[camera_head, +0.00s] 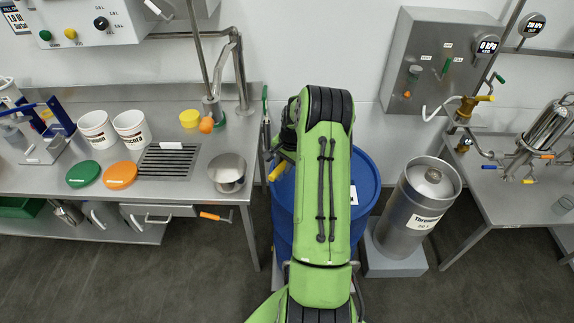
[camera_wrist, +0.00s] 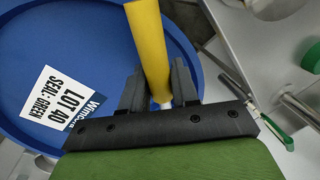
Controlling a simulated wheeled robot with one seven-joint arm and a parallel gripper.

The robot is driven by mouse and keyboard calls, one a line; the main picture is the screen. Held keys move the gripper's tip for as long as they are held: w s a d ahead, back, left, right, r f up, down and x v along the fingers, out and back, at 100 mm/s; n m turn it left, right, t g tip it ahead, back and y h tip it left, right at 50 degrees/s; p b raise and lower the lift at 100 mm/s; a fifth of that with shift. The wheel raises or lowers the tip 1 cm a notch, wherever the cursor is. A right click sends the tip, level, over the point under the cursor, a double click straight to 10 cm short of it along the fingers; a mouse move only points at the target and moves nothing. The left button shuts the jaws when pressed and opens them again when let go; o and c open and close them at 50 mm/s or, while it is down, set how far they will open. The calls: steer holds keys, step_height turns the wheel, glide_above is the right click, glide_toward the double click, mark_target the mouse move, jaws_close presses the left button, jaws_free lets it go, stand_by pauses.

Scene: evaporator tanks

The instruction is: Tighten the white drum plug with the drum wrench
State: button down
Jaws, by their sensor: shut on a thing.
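My gripper (camera_wrist: 158,88) is shut on a yellow bar, which I take to be the drum wrench (camera_wrist: 148,40). In the wrist view the bar runs from between the dark fingers to the top edge, over the right part of the blue drum lid (camera_wrist: 95,30). In the head view a short piece of the yellow wrench (camera_head: 277,172) shows left of my green arm, above the blue drum (camera_head: 366,188). My arm hides most of the drum top and the gripper there. A small pale patch shows at the bar's lower end between the fingers. I cannot make out the white plug.
A lid label (camera_wrist: 62,106) reads "LOT 40 SEAL: GREEN". A steel bench (camera_head: 225,150) with a metal bowl (camera_head: 227,172) stands close left of the drum. A steel keg (camera_head: 418,205) stands close right, before another bench (camera_head: 505,200). Grey floor shows in front.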

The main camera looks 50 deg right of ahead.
steer(key=shift+w+m, duration=0.3)
steer(key=shift+w, duration=0.05)
steer(key=shift+w+m, duration=0.6)
steer(key=shift+w, duration=0.2)
steer(key=shift+w+m+h, duration=0.3)
steer(key=shift+w+m, duration=0.3)
steer(key=shift+w, duration=0.2)
steer(key=shift+w+d+m, duration=0.1)
steer(key=shift+w+m, duration=0.6)
steer(key=shift+w, duration=0.05)
steer(key=shift+w, duration=0.1)
